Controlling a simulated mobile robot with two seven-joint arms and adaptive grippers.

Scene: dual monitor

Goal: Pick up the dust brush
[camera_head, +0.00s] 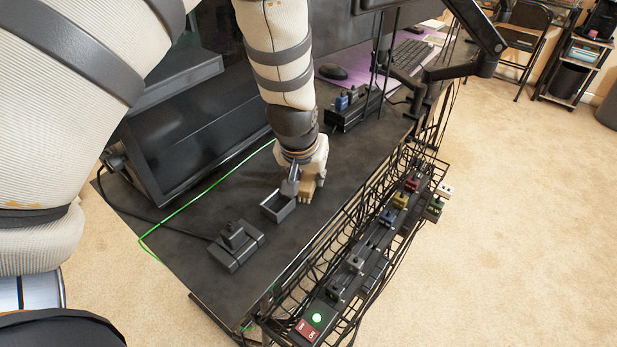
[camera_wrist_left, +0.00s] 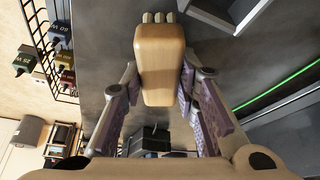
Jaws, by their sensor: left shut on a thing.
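The dust brush (camera_wrist_left: 161,65) is a light wooden block in the left wrist view, with pale rounded tufts at its far end. It stands between the two fingers of my left gripper (camera_wrist_left: 163,100), which is shut on it. In the head view, my left gripper (camera_head: 303,184) points down over the dark desk, and a tan part of the brush (camera_head: 307,188) shows at its tips. Whether the brush touches the desk is hard to tell. My right gripper is not in view.
A small open grey box (camera_head: 278,207) stands close beside the gripper. A black device (camera_head: 236,246) lies nearer on the desk (camera_head: 190,225). A large monitor (camera_head: 205,125) stands to the left. A wire cable basket (camera_head: 340,255) with plugs runs along the right edge.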

